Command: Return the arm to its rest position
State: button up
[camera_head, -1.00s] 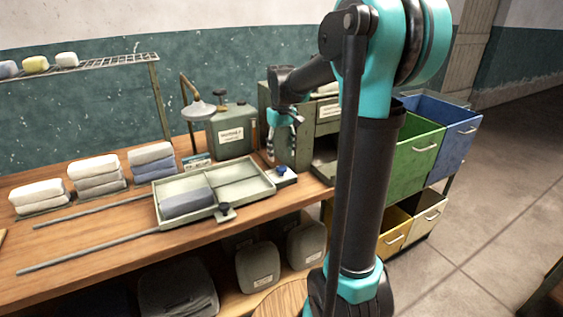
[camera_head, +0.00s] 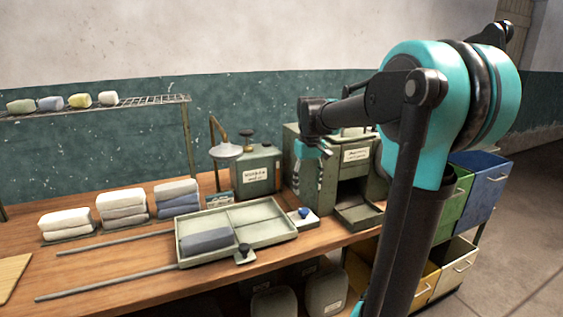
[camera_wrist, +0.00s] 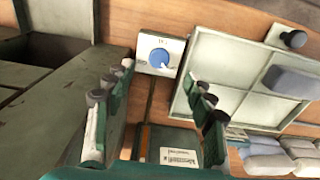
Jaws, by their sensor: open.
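My gripper (camera_head: 308,172) is at the end of my raised arm, above the back of the workbench beside the green cabinet. In the wrist view its fingers (camera_wrist: 160,100) are spread apart with nothing between them. Past the fingertips lies a white box with a blue knob (camera_wrist: 159,57); in the head view this box (camera_head: 303,216) stands at the right end of the tray. The gripper is apart from the bench and the tray.
The partitioned tray (camera_head: 270,238) holds a grey-blue folded cloth (camera_head: 206,240). Folded stacks (camera_head: 122,210) stand left. A green canister (camera_head: 256,172) and the cabinet (camera_head: 357,187) stand close to my gripper. Coloured drawers (camera_head: 486,188) are at right; floor beyond is open.

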jog(key=s+d+f+m+t, duration=0.3)
jog(key=s+f, duration=1.6)
jog(key=s, duration=0.2)
jog(key=shift+f+t, duration=0.35)
jog(key=shift+t, duration=0.05)
